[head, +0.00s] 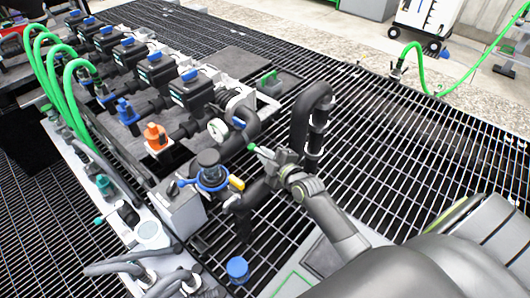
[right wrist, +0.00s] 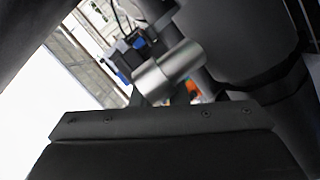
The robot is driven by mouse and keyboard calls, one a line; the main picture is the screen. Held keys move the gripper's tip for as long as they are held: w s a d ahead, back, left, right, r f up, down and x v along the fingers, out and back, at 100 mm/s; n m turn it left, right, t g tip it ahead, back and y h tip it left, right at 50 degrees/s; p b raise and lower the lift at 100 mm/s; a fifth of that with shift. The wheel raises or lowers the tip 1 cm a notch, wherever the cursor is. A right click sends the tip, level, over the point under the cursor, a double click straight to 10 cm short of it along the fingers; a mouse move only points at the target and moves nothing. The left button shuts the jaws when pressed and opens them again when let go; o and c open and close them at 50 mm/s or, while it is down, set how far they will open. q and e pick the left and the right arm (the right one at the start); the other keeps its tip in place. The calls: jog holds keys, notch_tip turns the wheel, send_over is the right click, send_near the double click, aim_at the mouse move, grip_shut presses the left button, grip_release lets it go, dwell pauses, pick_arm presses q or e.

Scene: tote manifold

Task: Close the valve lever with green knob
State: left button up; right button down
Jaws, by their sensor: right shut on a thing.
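The valve lever with the green knob (head: 252,148) is beside the black pipework near the middle of the head view. Its green tip sticks out to the left of my right gripper (head: 274,158). My right gripper is shut on the lever, and its fingers hide most of the lever and the valve body. In the right wrist view, a dark gripper part fills the lower picture and a blurred silver cylinder (right wrist: 168,73) lies just beyond it. The green knob cannot be made out there. My left gripper is out of view.
A tall black bent pipe (head: 308,120) stands right beside my right gripper. A blue ring fitting (head: 213,184) with a yellow handle (head: 237,183) is at its left. An orange knob (head: 155,134) and several black valves with blue tops are farther left. Open grating lies right.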

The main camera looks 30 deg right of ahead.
jog(key=c, duration=1.4)
grip_release()
jog(key=shift+d, duration=0.15)
jog(key=shift+c, duration=0.2)
jog(key=v, duration=1.7)
jog(key=shift+s+b, duration=0.25)
jog(key=shift+b, duration=0.15)
jog(key=shift+r, duration=0.1)
jog(key=shift+c, duration=0.4)
